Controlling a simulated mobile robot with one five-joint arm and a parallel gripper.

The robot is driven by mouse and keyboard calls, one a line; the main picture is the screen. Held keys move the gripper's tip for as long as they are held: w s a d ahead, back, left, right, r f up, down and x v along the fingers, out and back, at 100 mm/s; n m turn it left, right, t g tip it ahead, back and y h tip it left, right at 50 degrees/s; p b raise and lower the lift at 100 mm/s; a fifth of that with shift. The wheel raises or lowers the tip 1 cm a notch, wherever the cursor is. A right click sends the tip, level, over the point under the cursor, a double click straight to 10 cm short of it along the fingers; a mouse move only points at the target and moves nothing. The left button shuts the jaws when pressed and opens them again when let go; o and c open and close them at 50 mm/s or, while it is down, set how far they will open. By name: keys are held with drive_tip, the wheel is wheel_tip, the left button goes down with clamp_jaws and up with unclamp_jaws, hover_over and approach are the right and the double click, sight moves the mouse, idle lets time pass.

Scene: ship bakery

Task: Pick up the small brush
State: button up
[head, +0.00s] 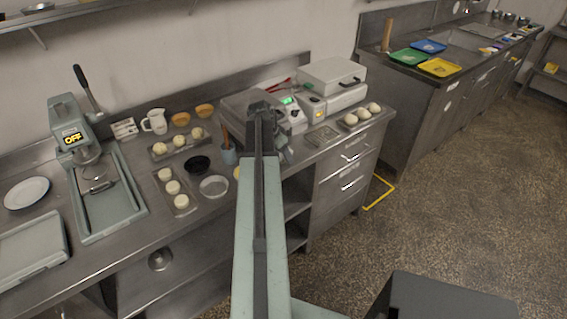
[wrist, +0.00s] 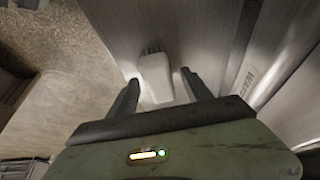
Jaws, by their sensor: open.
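In the wrist view a pale, flat piece (wrist: 155,78) with short dark prongs or bristles at its far end shows between the fingers of my gripper (wrist: 160,77). It may be the small brush, but I cannot tell for sure. My gripper is open, one finger on each side of this piece, with a gap visible. In the head view my gripper (head: 264,108) is over the counter near the grey machine, and my arm hides what lies below it. No brush shows clearly there.
A blue cup (head: 228,154) with a brown handle in it stands left of my arm. A grey machine with a green display (head: 289,101) is close to the gripper. Dough trays (head: 181,205) and a dark bowl (head: 197,164) lie left. Open floor (head: 440,190) is right.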

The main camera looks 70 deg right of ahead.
drive_tip(key=shift+r, duration=0.15)
drive_tip(key=shift+c, duration=0.9)
clamp_jaws()
